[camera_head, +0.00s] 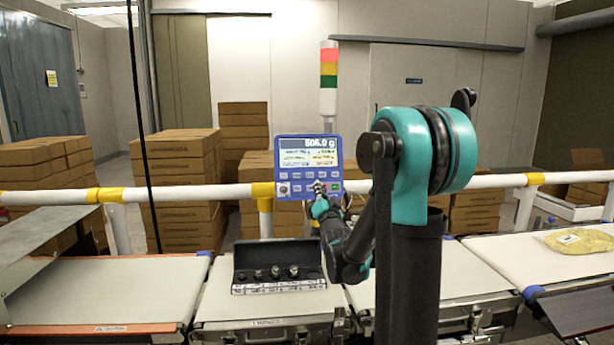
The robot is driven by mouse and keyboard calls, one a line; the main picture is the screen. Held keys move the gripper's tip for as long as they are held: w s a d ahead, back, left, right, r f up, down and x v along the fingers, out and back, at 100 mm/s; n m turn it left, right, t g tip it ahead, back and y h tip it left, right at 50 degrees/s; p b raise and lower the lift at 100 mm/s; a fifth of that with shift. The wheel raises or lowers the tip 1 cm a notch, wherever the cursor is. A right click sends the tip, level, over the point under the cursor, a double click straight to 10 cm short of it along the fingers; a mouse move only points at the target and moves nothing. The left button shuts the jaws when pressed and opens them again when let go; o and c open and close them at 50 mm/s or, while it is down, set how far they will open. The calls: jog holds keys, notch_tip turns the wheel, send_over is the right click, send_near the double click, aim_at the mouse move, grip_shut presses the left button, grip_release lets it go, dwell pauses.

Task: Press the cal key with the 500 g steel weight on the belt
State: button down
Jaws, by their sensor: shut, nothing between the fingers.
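A blue control panel (308,150) stands behind the belt. Its display (308,143) appears to read 506.0 g, and its key labels are too small to read. My gripper (318,187) is shut and empty at the lower middle of the panel, covering some of the bottom keys. I cannot tell whether it touches one. An open dark case (238,262) lies on the middle belt (215,305). Several steel weights (275,272) stand in it, their markings unreadable. I cannot pick out which is the 500 g weight; no weight shows on the belt outside the case.
A white rail (220,193) with yellow bands runs behind the belts. A signal tower (328,78) rises behind the panel. Cardboard boxes (180,165) are stacked beyond the rail. A yellowish bag (575,241) lies on the right belt. The left belt (100,285) is clear.

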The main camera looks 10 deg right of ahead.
aim_at(312, 178)
jog(key=shift+w+a+r+m+t+y, duration=0.1)
jog(key=shift+w+a+r+t+y, duration=0.1)
jog(key=shift+w+r+t, duration=0.25)
jog(key=shift+w+a+r+m+t+y, duration=0.1)
jog(key=shift+w+a+r+t, duration=0.15)
jog(key=shift+r, duration=0.4)
jog(key=shift+w+a+r+m+t+y, duration=0.1)
jog(key=shift+w+a+r+t, duration=0.1)
jog(key=shift+r+t, duration=0.3)
jog(key=shift+d, duration=0.1)
jog(key=shift+w+f, duration=0.4)
jog(key=shift+w, duration=1)
jog(key=shift+w+f, duration=0.4)
jog(key=shift+w, duration=1)
jog(key=shift+w+f, duration=0.4)
jog(key=shift+w, duration=1)
jog(key=shift+w, duration=0.2)
jog(key=shift+w+f, duration=0.1)
jog(key=shift+w, duration=0.1)
jog(key=shift+w+f, duration=0.1)
jog(key=shift+w, duration=0.3)
jog(key=shift+s+r, duration=0.2)
jog(key=shift+s, duration=0.6)
